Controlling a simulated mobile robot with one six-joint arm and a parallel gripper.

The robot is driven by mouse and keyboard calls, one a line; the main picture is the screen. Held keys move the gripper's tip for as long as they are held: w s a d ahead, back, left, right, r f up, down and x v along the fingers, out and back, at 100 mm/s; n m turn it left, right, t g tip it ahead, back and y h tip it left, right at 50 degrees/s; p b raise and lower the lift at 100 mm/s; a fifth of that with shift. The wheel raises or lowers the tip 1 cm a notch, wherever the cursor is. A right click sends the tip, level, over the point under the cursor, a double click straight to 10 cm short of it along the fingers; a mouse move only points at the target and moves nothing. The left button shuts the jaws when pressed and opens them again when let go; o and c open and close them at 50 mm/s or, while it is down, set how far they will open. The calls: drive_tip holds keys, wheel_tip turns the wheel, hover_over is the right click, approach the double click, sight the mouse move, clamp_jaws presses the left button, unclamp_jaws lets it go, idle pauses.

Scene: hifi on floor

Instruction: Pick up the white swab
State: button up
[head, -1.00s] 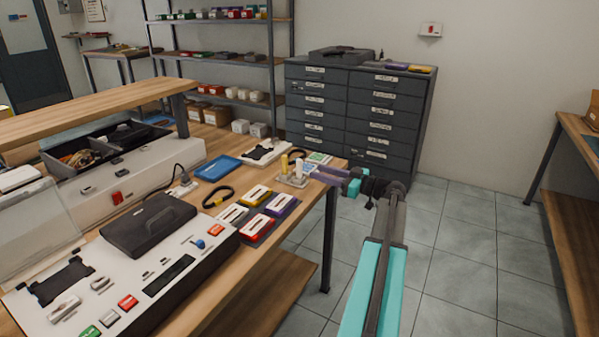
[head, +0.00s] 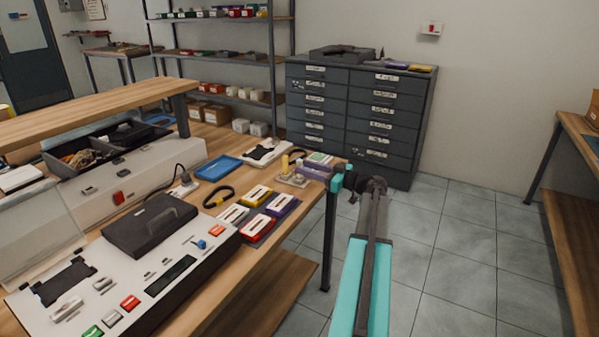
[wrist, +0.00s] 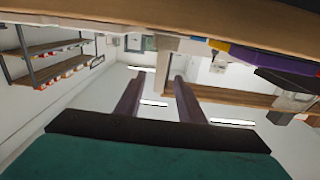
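A small pale stand (head: 289,181) is near the far right corner of the wooden bench, with a yellow upright piece (head: 285,163) in it. A white piece, likely the white swab, is hard to make out there now, beside or behind my fingers. My gripper (head: 304,170) has purple fingers that reach left over the bench edge, close to the stand. In the wrist view, the two fingers (wrist: 158,92) are well apart with nothing seen between them. The head view does not show whether they touch the stand.
Several coloured cases, including a red one (head: 257,229), lie left of the stand with a black loop (head: 219,197). A blue tray (head: 218,168) is behind. A grey drawer cabinet (head: 357,115) stands beyond the bench. The tiled floor (head: 460,265) at right is clear.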

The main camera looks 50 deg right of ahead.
sight(300, 178)
drive_tip(key=shift+x, duration=1.6)
drive_tip(key=shift+r, duration=0.1)
clamp_jaws()
